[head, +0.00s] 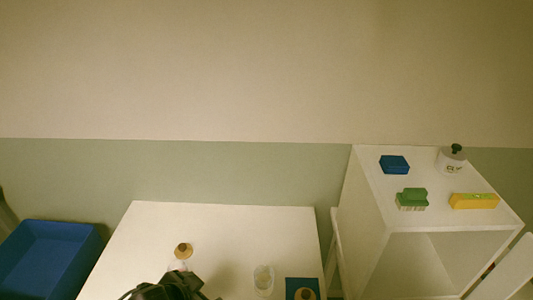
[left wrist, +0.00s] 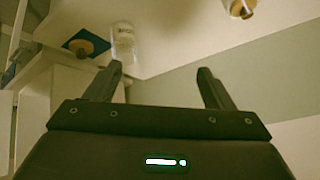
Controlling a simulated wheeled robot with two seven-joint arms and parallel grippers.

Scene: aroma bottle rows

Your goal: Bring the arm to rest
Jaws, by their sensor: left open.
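My left gripper (left wrist: 160,84) has its two fingers spread with nothing between them in the left wrist view. In the head view my dark left arm and gripper (head: 172,288) come in at the bottom edge over the white table (head: 140,238), partly cut off. A bottle with a brown top (head: 183,250) stands just behind the gripper; it also shows at the top of the wrist view (left wrist: 240,8). A clear bottle or glass (head: 263,280) stands to the right (left wrist: 123,42). My right gripper is in neither view.
A blue square mat (head: 291,284) at the table's right carries a round brown-topped item (head: 305,294). A blue bin (head: 50,255) is at the left. A white shelf unit (head: 365,215) at the right bears a blue block (head: 394,165), green brush (head: 411,198), yellow box (head: 474,201) and white pot (head: 451,162).

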